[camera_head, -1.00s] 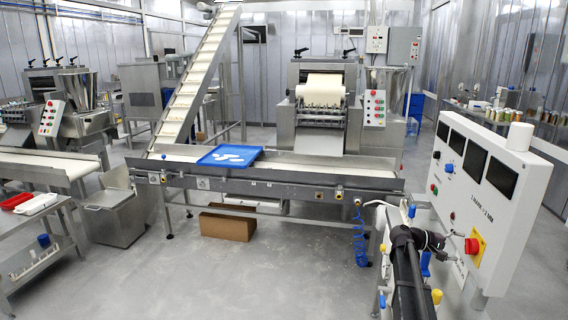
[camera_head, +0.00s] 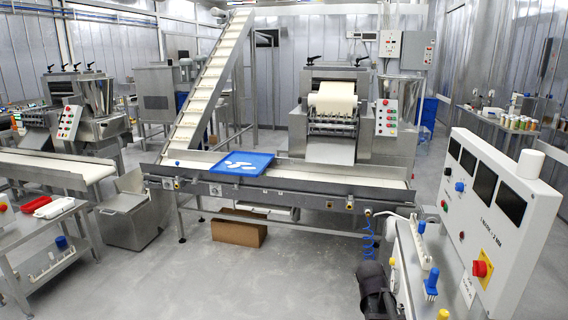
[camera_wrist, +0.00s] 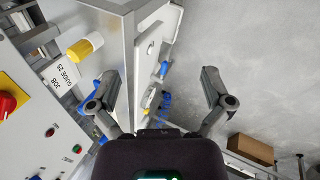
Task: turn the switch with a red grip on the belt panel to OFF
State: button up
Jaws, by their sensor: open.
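A white control panel (camera_head: 505,190) stands at the right in the head view. A switch with a red grip on a yellow plate (camera_head: 481,268) sits low on its face; I cannot read its position marks. The red grip also shows at the left edge of the wrist view (camera_wrist: 7,103), partly cut off. My gripper (camera_wrist: 160,95) is open and empty, its fingers spread, with the red grip well to their left. In the head view my dark arm (camera_head: 373,290) is low, left of the panel, and the fingertips are not clear.
A steel stand with small blue, white and yellow items (camera_head: 425,265) lies between my arm and the panel. A conveyor (camera_head: 300,182) with a blue tray (camera_head: 243,170) runs behind. A cardboard box (camera_head: 236,233) sits under it. The floor at centre front is clear.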

jog(key=s+a+r+y+p, duration=0.1)
jog(key=s+a+y, duration=0.3)
jog(key=a, duration=0.9)
jog(key=s+p, duration=0.1)
jog(key=s, duration=0.2)
jog(key=shift+y, duration=0.4)
